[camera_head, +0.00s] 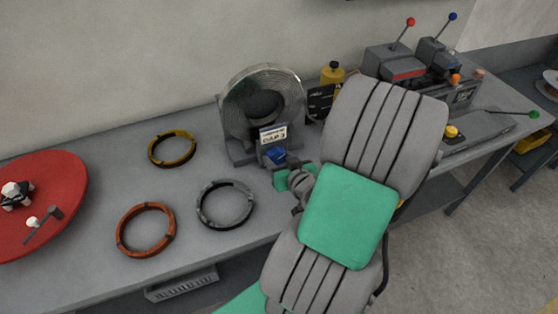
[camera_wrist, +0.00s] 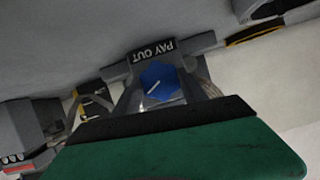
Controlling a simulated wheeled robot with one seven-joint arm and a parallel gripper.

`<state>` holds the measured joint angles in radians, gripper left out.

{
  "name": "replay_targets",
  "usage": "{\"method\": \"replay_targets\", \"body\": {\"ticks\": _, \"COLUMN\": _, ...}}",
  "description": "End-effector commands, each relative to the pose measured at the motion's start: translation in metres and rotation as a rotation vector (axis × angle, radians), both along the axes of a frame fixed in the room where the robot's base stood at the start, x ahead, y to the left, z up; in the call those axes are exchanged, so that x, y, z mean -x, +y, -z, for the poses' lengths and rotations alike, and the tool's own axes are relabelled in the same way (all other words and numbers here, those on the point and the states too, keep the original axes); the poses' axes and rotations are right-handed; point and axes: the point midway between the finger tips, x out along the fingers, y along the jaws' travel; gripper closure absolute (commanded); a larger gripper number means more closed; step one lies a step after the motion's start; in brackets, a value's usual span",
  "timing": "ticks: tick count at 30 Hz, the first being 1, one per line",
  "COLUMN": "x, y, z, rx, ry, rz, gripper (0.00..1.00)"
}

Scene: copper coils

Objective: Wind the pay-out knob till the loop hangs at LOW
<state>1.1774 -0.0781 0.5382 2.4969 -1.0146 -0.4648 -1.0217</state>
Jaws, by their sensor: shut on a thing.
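The blue pay-out knob (camera_head: 274,154) sits on the front of the grey stand under the large wire spool (camera_head: 234,100). In the wrist view the knob (camera_wrist: 160,82) shows a white pointer line, below a PAY OUT plate (camera_wrist: 151,49). My gripper (camera_head: 290,162) is at the knob from the right and is shut on it; one green, black-edged finger fills the lower wrist view. A dark panel (camera_head: 320,100) stands right of the spool, its marks too small to read. I cannot make out the hanging loop or the LOW mark; my arm covers part of that area.
Yellow (camera_head: 154,139), grey (camera_head: 203,210) and orange (camera_head: 121,238) rings lie on the bench left of the stand. A red disc (camera_head: 70,190) is at the far left. A yellow bottle (camera_head: 333,74) and a lever machine (camera_head: 398,65) stand at the back right.

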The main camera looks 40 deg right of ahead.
Motion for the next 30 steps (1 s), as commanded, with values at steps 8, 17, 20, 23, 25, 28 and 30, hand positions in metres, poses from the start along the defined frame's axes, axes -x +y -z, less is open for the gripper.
{"method": "replay_targets", "body": {"ticks": 8, "x": 0.0005, "y": -0.0026, "z": 0.0031, "rx": -0.215, "ry": -0.058, "rz": 0.002, "gripper": 0.91}}
{"method": "replay_targets", "body": {"ticks": 17, "x": 0.0008, "y": -0.004, "z": 0.0032, "rx": -0.487, "ry": -0.128, "rz": 0.0, "gripper": 0.91}}
{"method": "replay_targets", "body": {"ticks": 20, "x": 0.0009, "y": -0.0043, "z": 0.003, "rx": -0.568, "ry": -0.149, "rz": 0.0, "gripper": 0.91}}
{"method": "replay_targets", "body": {"ticks": 23, "x": 0.001, "y": -0.0044, "z": 0.0029, "rx": -0.637, "ry": -0.167, "rz": 0.0, "gripper": 0.91}}
{"method": "replay_targets", "body": {"ticks": 25, "x": 0.0008, "y": -0.0047, "z": 0.003, "rx": -0.68, "ry": -0.179, "rz": 0.0, "gripper": 0.91}}
{"method": "replay_targets", "body": {"ticks": 28, "x": 0.001, "y": -0.0046, "z": 0.0026, "rx": -0.731, "ry": -0.192, "rz": -0.001, "gripper": 0.91}}
{"method": "replay_targets", "body": {"ticks": 30, "x": 0.001, "y": -0.0051, "z": 0.0026, "rx": -0.757, "ry": -0.199, "rz": -0.001, "gripper": 0.91}}
